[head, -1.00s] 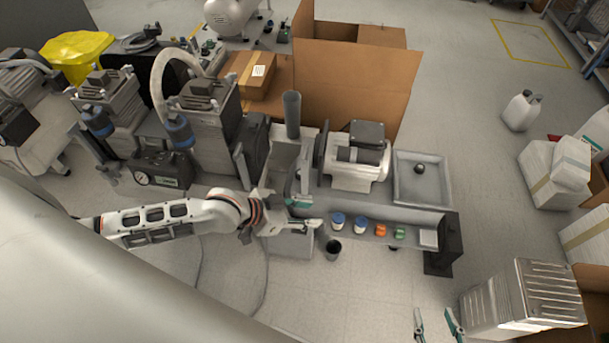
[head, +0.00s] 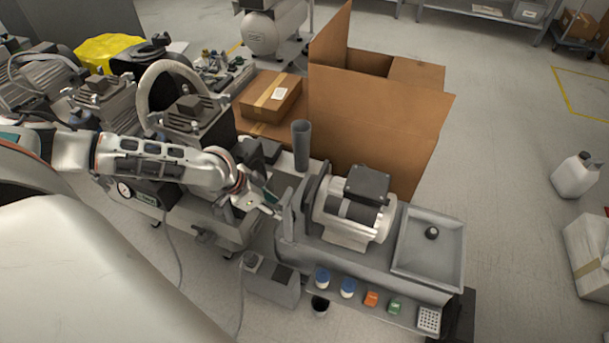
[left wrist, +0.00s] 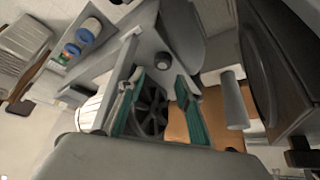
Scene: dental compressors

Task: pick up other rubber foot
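A small black rubber foot (head: 432,233) lies in the grey tray (head: 455,262) at the right end of the bench in the head view. In the left wrist view, a round black piece (left wrist: 164,60) that looks like another rubber foot sits on a grey surface just beyond my fingertips. My left gripper (head: 274,202) is at the left end of the bench in the head view. In the left wrist view, my left gripper (left wrist: 160,88) has its green-padded fingers apart with nothing held between them. My right gripper is not in view.
A motor (head: 352,210) stands on the bench beside an upright grey tube (head: 301,146). Blue-capped jars (head: 322,278) and orange and green pieces line the front shelf. Compressors (head: 190,125) crowd the left. A large open cardboard box (head: 375,125) stands behind.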

